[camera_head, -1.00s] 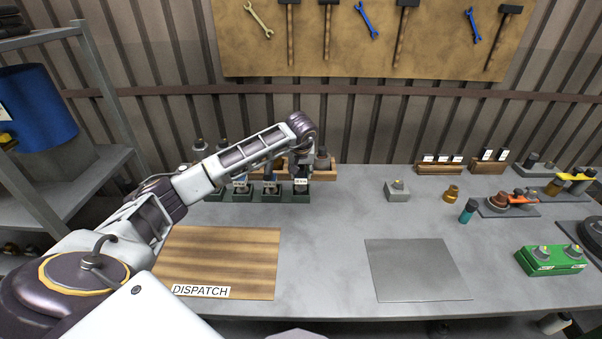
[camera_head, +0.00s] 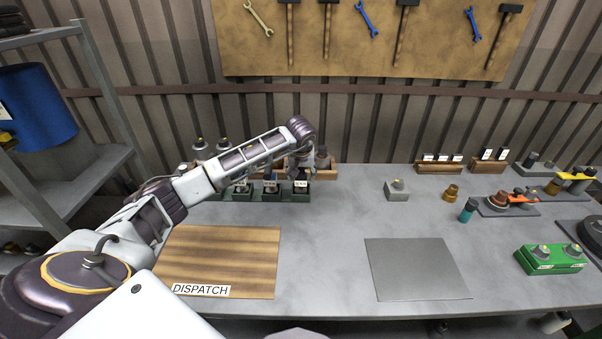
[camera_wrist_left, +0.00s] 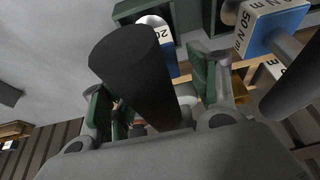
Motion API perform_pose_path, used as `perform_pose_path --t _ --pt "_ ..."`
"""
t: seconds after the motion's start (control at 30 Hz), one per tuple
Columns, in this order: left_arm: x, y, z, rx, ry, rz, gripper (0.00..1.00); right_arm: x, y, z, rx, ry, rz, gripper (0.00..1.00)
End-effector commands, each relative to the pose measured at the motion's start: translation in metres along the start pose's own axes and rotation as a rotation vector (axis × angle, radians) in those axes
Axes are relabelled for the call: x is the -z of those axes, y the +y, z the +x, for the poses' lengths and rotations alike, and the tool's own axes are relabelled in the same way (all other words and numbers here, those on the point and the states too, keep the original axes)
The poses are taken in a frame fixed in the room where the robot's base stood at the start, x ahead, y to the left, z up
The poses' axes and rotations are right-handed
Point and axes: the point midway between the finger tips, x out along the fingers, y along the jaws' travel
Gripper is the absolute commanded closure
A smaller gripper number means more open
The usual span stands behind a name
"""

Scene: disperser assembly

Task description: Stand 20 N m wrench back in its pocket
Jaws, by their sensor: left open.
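My left gripper (camera_wrist_left: 158,95) is open, its green-padded fingers on either side of a dark cylindrical handle. A blue block marked 20 (camera_wrist_left: 167,42) shows just behind the handle, so this looks like the 20 N m wrench (camera_wrist_left: 130,65). Contact with the pads cannot be told. In the head view the left gripper (camera_head: 301,160) is over the right end of a row of dark green pockets (camera_head: 300,194) with white labels. The wrench's foot is hidden, so its seating cannot be told. My right gripper is not in view.
A blue 50 N m wrench (camera_wrist_left: 270,25) stands close beside the gripper. A wooden rack (camera_head: 328,172) is behind the pockets. The wooden dispatch board (camera_head: 220,255) and a grey mat (camera_head: 415,268) lie bare in front. A small grey block (camera_head: 396,192) stands to the right.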

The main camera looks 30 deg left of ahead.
Motion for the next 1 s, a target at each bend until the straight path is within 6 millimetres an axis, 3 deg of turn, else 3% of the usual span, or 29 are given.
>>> perform_pose_path --t 0.23,0.43,1.0 --pt "0.001 0.0 -0.002 -0.001 0.0 0.0 0.4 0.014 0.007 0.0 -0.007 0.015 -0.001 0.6" --pt "0.002 0.0 -0.013 -0.001 0.002 0.0 0.4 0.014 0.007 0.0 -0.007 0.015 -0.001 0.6" --pt "0.002 0.0 -0.094 -0.001 0.003 0.0 0.4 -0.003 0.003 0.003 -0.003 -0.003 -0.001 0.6"
